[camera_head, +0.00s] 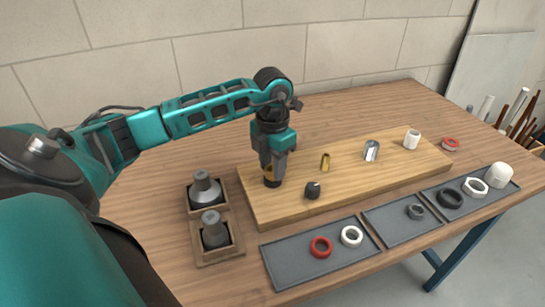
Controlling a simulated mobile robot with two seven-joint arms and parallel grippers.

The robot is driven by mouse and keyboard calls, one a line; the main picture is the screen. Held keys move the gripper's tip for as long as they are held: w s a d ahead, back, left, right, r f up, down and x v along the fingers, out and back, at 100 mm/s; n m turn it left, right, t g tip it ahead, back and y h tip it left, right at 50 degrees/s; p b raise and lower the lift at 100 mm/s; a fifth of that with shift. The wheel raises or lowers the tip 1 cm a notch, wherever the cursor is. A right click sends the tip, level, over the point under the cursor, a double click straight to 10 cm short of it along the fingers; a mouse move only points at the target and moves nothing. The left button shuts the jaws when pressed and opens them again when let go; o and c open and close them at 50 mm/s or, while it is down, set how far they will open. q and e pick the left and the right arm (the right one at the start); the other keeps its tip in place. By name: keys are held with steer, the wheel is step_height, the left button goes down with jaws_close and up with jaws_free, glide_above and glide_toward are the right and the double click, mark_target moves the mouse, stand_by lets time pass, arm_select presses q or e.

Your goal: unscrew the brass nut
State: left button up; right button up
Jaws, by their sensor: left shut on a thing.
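My left gripper (270,177) points straight down over the left end of the wooden board (391,184). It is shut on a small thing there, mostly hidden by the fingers. A brass-coloured sliver of it, which looks like the brass nut (267,170), shows between the fingers, with something dark at the fingertips. A separate upright brass piece (325,161) stands on the board to the right of the gripper. My right gripper is not in view.
On the board stand a black fitting (312,190), a chrome fitting (371,150) and a white fitting (411,139). Grey trays in front hold a red ring (320,247), a white ring (351,236) and other rings. Two grey cones sit in wooden holders (218,245) at front left.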

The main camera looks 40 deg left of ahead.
arm_select(q)
steer(key=shift+n, duration=0.8)
steer(key=o, duration=1.1)
steer(key=shift+o, duration=0.5)
steer(key=o, duration=0.5)
steer(key=shift+o, duration=0.2)
steer(key=shift+r, duration=2.6)
